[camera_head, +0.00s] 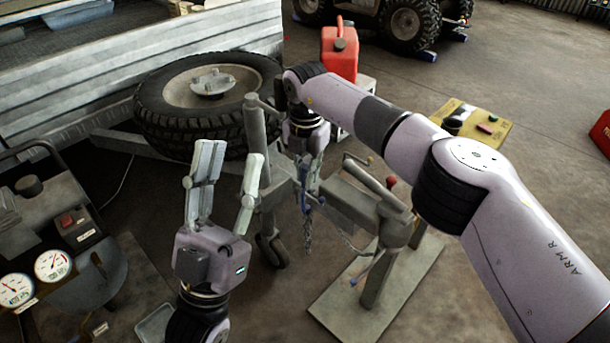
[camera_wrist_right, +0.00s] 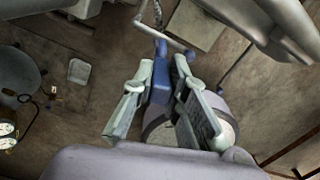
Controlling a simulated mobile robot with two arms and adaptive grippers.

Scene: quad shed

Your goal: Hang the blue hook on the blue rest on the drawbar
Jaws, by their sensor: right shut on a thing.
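My right gripper (camera_head: 309,186) points down beside the grey drawbar post (camera_head: 268,190) and is shut on the blue hook (camera_wrist_right: 161,72). In the right wrist view the blue hook sits between the two fingers, with a grey bar just beyond its tip. A chain (camera_head: 307,235) hangs below the gripper in the head view. My left gripper (camera_head: 232,153) is open and empty, fingers up, left of the post.
A spare wheel (camera_head: 160,125) lies behind the post by the trailer. A grey stand (camera_head: 380,270) on a base plate is at the right. A gauge unit (camera_head: 70,215) is at the left. A red can (camera_head: 340,52) stands behind.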

